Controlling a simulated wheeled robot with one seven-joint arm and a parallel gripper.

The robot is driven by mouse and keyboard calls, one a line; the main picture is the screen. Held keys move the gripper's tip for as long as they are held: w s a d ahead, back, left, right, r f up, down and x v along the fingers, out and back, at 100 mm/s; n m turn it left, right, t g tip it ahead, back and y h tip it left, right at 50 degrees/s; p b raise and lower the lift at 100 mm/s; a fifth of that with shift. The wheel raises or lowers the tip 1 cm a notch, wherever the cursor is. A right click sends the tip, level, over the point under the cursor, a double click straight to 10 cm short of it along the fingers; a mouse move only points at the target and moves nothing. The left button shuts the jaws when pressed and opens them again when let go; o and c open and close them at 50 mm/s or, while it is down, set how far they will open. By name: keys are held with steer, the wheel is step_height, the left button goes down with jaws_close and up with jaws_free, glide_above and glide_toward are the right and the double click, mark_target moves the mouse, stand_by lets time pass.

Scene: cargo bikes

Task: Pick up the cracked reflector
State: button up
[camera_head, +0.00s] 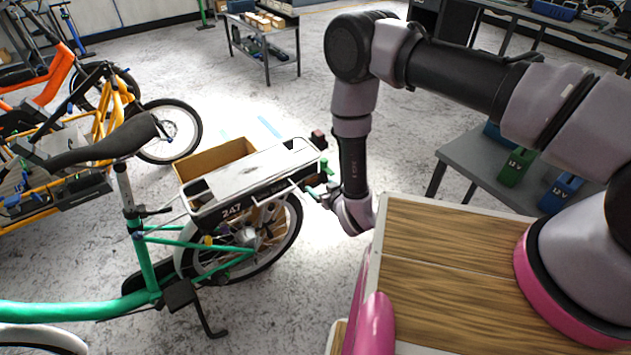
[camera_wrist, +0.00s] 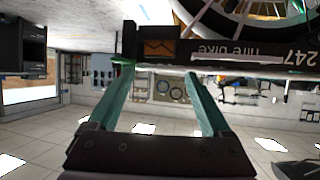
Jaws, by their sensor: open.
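An amber panel with dark crack-like lines, which looks like the cracked reflector (camera_wrist: 160,47), sits on a dark block at the end of the bike's rack in the wrist view. In the head view a small dark red block (camera_head: 318,139) stands at the rack's rear end; I cannot tell if it is the same part. My gripper (camera_wrist: 157,70) has two green fingers spread apart, with nothing between them. The fingertips appear just short of the rack end. In the head view my gripper (camera_head: 320,180) is beside the rack's rear end, partly hidden.
The green bike's rack (camera_head: 250,185) carries the number 247. An open cardboard box (camera_head: 205,160) is behind it. A grey table (camera_head: 480,160) with green and blue battery-like blocks stands at right. An orange bike (camera_head: 50,85) is at left.

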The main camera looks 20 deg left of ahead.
mark_target(310, 176)
steer(key=x, duration=0.9)
steer(key=shift+w+a+r, duration=0.1)
steer(key=shift+w+a, duration=0.1)
steer(key=shift+w, duration=0.15)
steer(key=c, duration=1)
